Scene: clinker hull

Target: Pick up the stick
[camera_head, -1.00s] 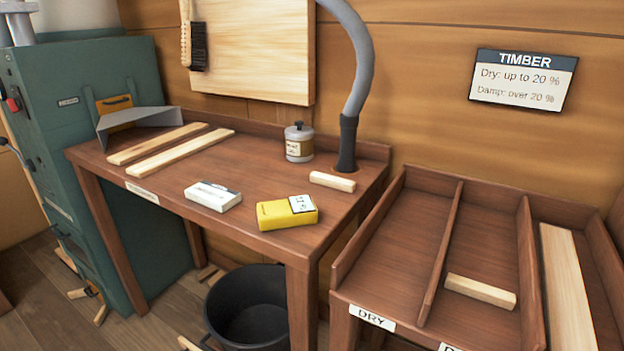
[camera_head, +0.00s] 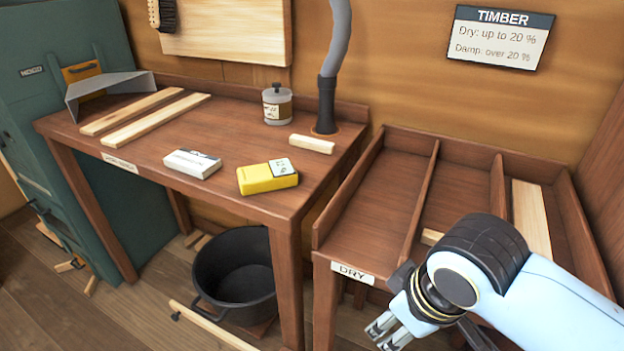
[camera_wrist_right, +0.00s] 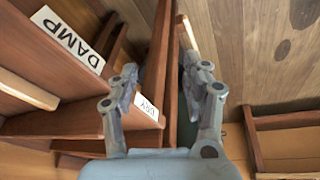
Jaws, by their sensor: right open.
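Several pieces of pale wood could be the stick; I cannot tell which is meant. A short one (camera_head: 312,144) lies on the bench beside the hose. Another (camera_head: 431,237) lies in the middle bin compartment, mostly hidden behind my right arm. A long thin stick (camera_head: 212,327) lies on the floor by the bucket, cut off by the picture's lower edge. My right gripper (camera_head: 388,334) is open and empty, low in front of the bins. The right wrist view shows its two fingers (camera_wrist_right: 160,82) apart with nothing between them. My left gripper is not in view.
The bench holds two long strips (camera_head: 150,116), a white box (camera_head: 192,163), a yellow meter (camera_head: 267,178) and a jar (camera_head: 277,104). A black bucket (camera_head: 236,270) stands below. The DRY bin (camera_head: 375,200) is empty. A pale board (camera_head: 531,218) lies in the right compartment.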

